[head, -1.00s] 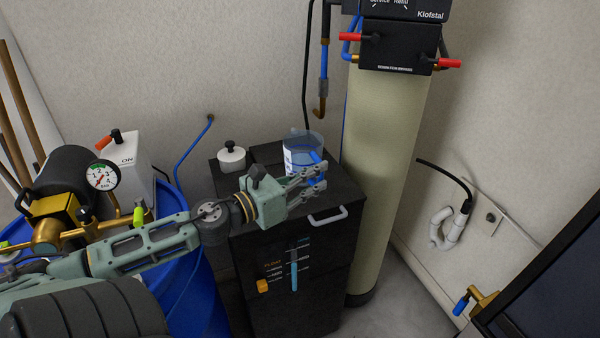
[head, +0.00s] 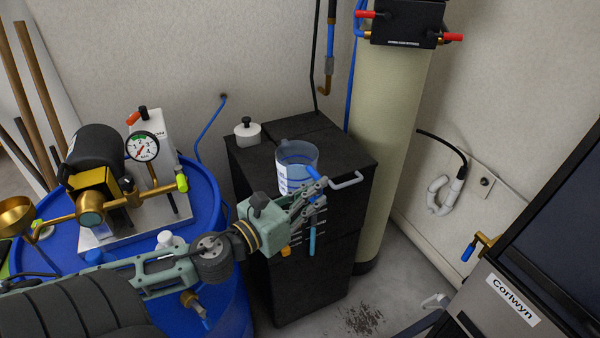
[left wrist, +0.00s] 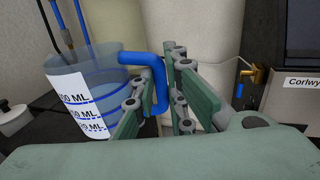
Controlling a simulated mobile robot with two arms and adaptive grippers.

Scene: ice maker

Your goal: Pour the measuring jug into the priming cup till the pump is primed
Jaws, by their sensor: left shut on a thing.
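The clear measuring jug (head: 296,160), with a blue handle and white label, is upright over the front of the black cabinet's top. Whether it touches the top is unclear. My left gripper (head: 317,192) is shut on its handle, on the right side of the jug. The left wrist view shows the handle (left wrist: 157,78) between the fingers and the jug (left wrist: 88,90) to their left. A brass funnel-shaped cup (head: 17,214), apparently the priming cup, is at the far left, beside the brass and black pump (head: 95,165). My right gripper is not in view.
The pump stands on a blue barrel (head: 207,205) with a pressure gauge (head: 142,147). The black cabinet (head: 330,240) holds a white lidded pot (head: 247,131). A tall cream tank (head: 385,130) stands behind the cabinet. A dark-fronted machine (head: 550,240) is at right.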

